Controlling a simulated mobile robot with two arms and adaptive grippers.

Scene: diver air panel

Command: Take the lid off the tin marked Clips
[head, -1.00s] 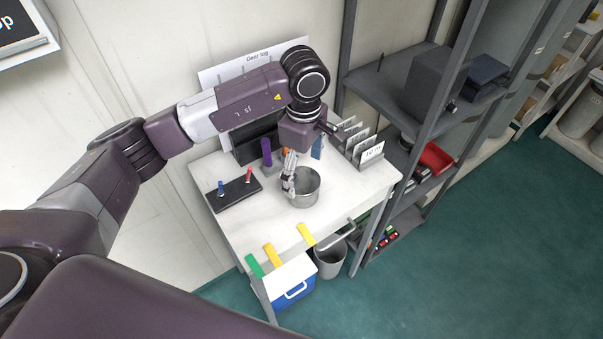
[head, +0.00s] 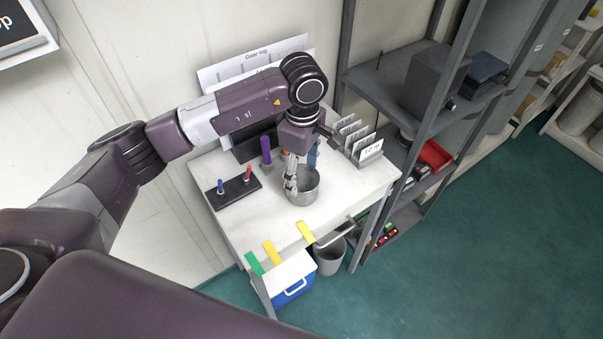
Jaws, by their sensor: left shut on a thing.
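A round grey metal tin (head: 307,196) stands on the white table. No Clips marking can be read on it. Its top shows as a dull grey disc inside a brighter rim, partly behind my fingers. My left gripper (head: 291,184) points down from above, at the left part of the tin's top. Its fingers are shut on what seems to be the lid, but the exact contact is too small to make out. I cannot see any gap between lid and tin. My right gripper is not in view.
On the white table (head: 260,225), a dark holder (head: 232,194) with blue and red pieces stands left of the tin. A purple cylinder (head: 266,150) and card rack (head: 368,155) stand behind. Metal shelving (head: 385,75) is close on the right. The table front is mostly clear.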

